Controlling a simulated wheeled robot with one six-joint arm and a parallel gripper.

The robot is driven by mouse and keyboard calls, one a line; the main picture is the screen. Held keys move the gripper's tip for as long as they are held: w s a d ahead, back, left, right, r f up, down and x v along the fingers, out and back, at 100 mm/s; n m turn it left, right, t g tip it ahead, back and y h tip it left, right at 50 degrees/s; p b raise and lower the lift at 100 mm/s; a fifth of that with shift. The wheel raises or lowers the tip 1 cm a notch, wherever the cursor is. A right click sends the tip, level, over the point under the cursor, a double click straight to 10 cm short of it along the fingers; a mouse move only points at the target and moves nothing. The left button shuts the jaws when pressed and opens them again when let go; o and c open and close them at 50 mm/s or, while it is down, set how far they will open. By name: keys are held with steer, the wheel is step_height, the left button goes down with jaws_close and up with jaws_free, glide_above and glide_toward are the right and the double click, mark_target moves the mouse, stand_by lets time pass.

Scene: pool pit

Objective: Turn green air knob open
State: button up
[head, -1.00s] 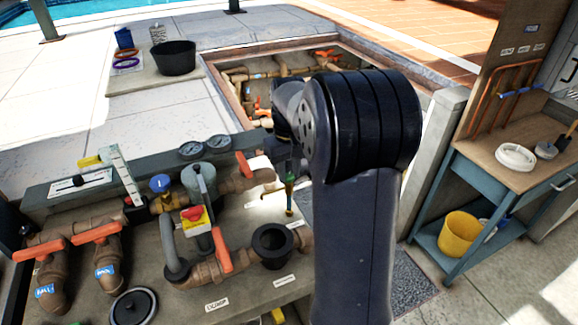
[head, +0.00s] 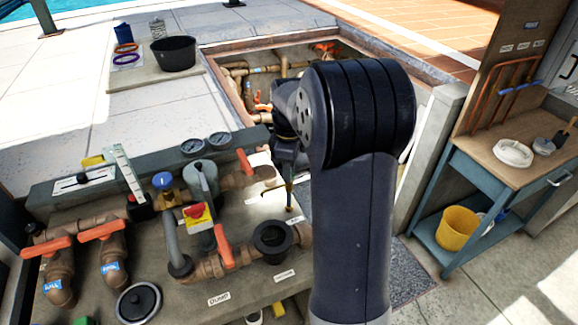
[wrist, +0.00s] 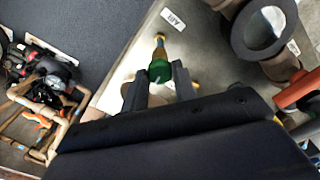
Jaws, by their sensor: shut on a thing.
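The green air knob (wrist: 159,70) sits on a thin brass stem beside a white "AIR" label (wrist: 173,19) in the wrist view. My gripper (wrist: 160,80) is shut on the knob, with one dark finger on each side of it. In the head view the brass stem (head: 289,196) rises from the bench, and my gripper (head: 287,160) is above it. The knob itself is mostly hidden there behind my gripper.
A black open-topped cup fitting (head: 273,240) stands close by the stem. Orange-handled valves (head: 102,229), a red button on a yellow box (head: 197,215) and gauges (head: 206,143) crowd the bench. A blue worktable (head: 500,165) stands at right.

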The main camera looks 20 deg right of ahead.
steer(key=shift+n, duration=0.6)
steer(key=o, duration=1)
step_height(320, 180, up, 11)
steer(key=shift+b, duration=0.35)
steer(key=shift+f, duration=0.15)
